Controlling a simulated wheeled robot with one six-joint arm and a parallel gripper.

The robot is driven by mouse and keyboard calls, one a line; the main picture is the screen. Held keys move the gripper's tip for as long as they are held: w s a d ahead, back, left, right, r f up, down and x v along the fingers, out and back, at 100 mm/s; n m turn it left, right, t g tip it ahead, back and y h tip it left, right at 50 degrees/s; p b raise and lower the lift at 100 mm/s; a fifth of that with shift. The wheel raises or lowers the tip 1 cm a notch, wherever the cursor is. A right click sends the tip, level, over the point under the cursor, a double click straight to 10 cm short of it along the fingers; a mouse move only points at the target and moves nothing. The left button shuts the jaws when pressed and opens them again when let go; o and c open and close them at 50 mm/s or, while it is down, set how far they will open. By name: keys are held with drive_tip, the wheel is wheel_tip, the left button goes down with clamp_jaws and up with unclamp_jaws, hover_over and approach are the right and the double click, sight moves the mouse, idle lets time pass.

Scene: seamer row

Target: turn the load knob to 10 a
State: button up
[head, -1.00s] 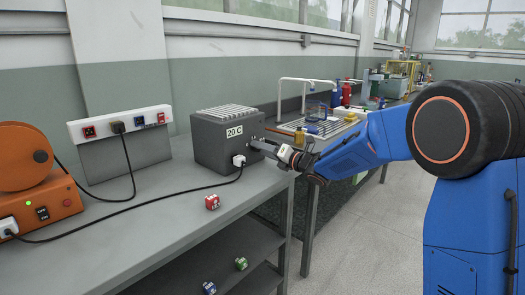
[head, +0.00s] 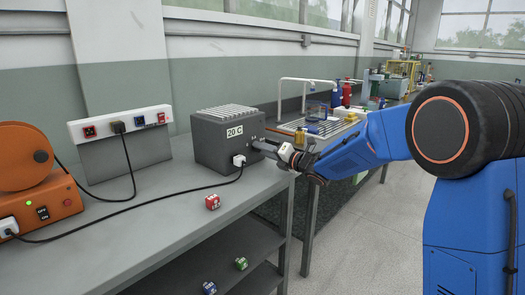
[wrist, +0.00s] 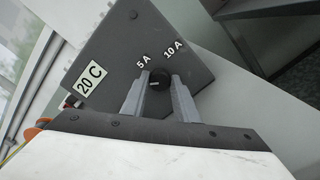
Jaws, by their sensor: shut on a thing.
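The load knob (wrist: 158,80) is a round black knob on the face of a dark grey box (head: 215,150) labelled 20 C (wrist: 90,78). The marks 5 A (wrist: 143,61) and 10 A (wrist: 175,49) are printed above it in the wrist view. A small light mark shows on the knob, but I cannot tell clearly which value it points to. My gripper (wrist: 160,98) is shut on the knob, with one finger on either side of it. In the head view my gripper (head: 262,146) reaches the box's right face and hides the knob.
A white plug (head: 239,160) with a black cable sits in the box below the gripper. A small red block (head: 212,202) lies on the grey bench (head: 150,225). An orange machine (head: 40,190) and a socket strip (head: 120,124) stand to the left.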

drive_tip(key=m, duration=0.7)
drive_tip(key=shift+f, duration=0.1)
drive_tip(key=m, duration=0.6)
drive_tip(key=shift+f, duration=0.1)
drive_tip(key=m, duration=0.9)
drive_tip(key=shift+f, duration=0.1)
drive_tip(key=shift+m, duration=0.3)
drive_tip(key=shift+s, duration=0.1)
drive_tip(key=o, duration=1.1)
drive_tip(key=shift+c, duration=0.2)
